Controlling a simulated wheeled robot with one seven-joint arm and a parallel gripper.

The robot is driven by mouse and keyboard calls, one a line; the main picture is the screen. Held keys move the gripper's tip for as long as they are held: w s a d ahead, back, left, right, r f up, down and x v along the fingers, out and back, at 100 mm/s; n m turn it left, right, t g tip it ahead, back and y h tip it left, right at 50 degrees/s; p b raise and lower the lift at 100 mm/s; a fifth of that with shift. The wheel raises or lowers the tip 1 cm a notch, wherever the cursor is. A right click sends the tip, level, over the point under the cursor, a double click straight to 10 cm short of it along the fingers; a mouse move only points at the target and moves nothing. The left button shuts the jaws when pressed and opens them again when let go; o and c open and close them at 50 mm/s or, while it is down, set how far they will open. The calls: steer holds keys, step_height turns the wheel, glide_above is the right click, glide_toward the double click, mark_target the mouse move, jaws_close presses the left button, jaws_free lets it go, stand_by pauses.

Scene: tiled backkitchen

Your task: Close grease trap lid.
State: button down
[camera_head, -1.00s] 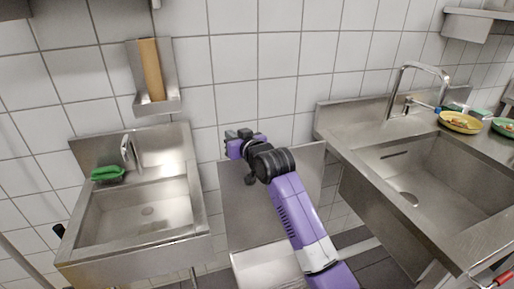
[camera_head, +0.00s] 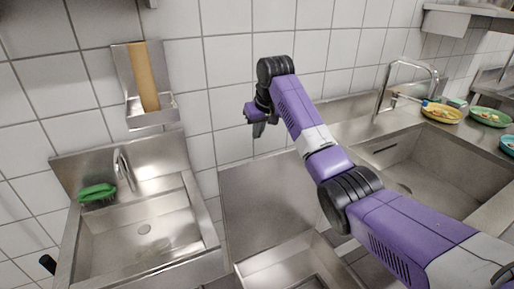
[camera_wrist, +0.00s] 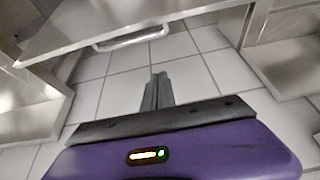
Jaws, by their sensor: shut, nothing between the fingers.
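The grease trap lid (camera_head: 266,197) is a flat grey metal plate. It stands raised, close to the tiled wall, between the two sinks. Below it is the open metal box of the grease trap (camera_head: 291,262), partly cut off by the picture's lower edge. My gripper (camera_head: 258,131) is shut and empty, pointing down above the lid's upper edge, near the wall. In the wrist view, my shut fingers (camera_wrist: 157,88) show over white tiles. A metal panel with a bar handle (camera_wrist: 132,41), apparently the lid, lies ahead of them, apart from the fingertips.
A small sink (camera_head: 143,228) with a green sponge (camera_head: 97,192) is at left. A wall holder (camera_head: 144,88) hangs above it. A larger sink (camera_head: 425,165) is at right, partly behind my arm. Plates with food (camera_head: 441,113) stand on its counter.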

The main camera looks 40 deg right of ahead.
steer(key=x, duration=1)
steer(key=shift+s+a+f+p, duration=0.1)
steer(key=shift+s+a+p, duration=0.15)
steer(key=shift+s, duration=0.4)
steer(key=shift+s+a+r+p, duration=0.1)
steer(key=shift+s+a+p, duration=0.1)
steer(key=shift+s, duration=0.45)
steer(key=shift+s+a+f+p, duration=0.1)
steer(key=shift+s+a+p, duration=0.15)
steer(key=shift+s, duration=0.4)
steer(key=shift+s, duration=0.1)
